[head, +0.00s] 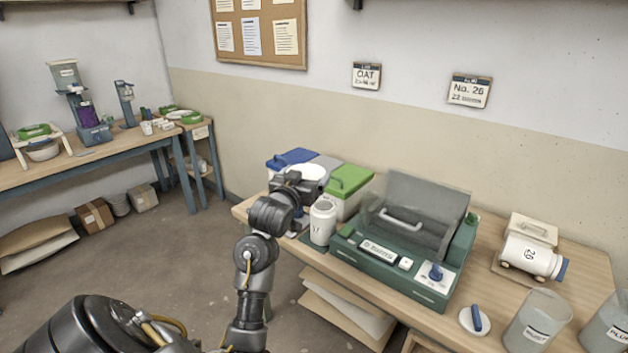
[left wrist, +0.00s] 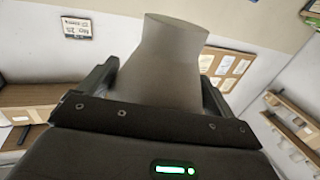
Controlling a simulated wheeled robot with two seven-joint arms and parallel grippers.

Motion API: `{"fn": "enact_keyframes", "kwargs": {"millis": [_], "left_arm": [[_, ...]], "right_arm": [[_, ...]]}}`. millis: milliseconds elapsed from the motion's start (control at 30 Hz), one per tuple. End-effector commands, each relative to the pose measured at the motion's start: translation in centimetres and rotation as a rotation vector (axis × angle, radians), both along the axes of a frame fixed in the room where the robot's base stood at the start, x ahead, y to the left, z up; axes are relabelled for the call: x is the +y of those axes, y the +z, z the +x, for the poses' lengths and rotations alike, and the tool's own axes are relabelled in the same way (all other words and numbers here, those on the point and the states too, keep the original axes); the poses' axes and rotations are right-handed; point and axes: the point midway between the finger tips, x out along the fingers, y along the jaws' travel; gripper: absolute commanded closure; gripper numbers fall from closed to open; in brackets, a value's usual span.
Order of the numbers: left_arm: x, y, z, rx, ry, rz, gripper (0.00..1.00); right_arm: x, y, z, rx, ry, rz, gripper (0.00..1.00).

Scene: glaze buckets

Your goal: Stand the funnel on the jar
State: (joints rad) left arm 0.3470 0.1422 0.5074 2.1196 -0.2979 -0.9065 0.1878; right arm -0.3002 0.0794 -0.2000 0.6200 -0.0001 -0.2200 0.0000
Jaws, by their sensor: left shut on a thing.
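My left gripper (head: 298,185) is shut on the funnel (left wrist: 172,62), a plain pale grey-brown piece between the two fingers in the left wrist view. In the head view a white round rim, likely the funnel (head: 308,171), shows just beyond the gripper. The gripper hides its lower part. A white jar (head: 322,224) with a dark mark stands upright on the bench, just right of and below the gripper. The funnel appears held above bench level, apart from the jar. My right gripper is not in view.
Blue, grey and green-lidded bins (head: 350,184) stand behind the jar. A green machine with a clear cover (head: 400,245) is close on its right. A lying white jar (head: 530,258) and clear containers (head: 537,322) are farther right on the bench (head: 480,260).

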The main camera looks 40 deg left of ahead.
Motion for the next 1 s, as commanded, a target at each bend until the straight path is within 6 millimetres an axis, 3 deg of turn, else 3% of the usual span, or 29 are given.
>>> {"fn": "enact_keyframes", "kwargs": {"millis": [133,367,533,667,767,900,1000], "left_arm": [[-0.6,0.9,-1.9,0.0,0.001,0.003,0.36],[-1.0,1.3,-2.8,0.001,0.0,0.0,0.36],[-3.1,0.0,-2.7,0.003,-0.036,-0.002,0.36],[-8.1,-2.8,-3.1,0.007,-0.118,-0.006,0.36],[-13.1,-5.2,-4.2,0.007,-0.193,-0.009,0.36],[-19.5,-7.6,-6.6,0.004,-0.279,-0.009,0.36],[-23.0,-8.6,-8.5,0.003,-0.315,-0.008,0.36]], "right_arm": [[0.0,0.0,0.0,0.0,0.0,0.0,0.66],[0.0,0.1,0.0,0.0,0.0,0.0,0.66],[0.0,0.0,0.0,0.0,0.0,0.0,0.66],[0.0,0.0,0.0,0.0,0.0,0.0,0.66],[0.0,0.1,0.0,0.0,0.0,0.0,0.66],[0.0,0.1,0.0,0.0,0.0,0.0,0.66],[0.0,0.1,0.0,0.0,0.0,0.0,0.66]]}}
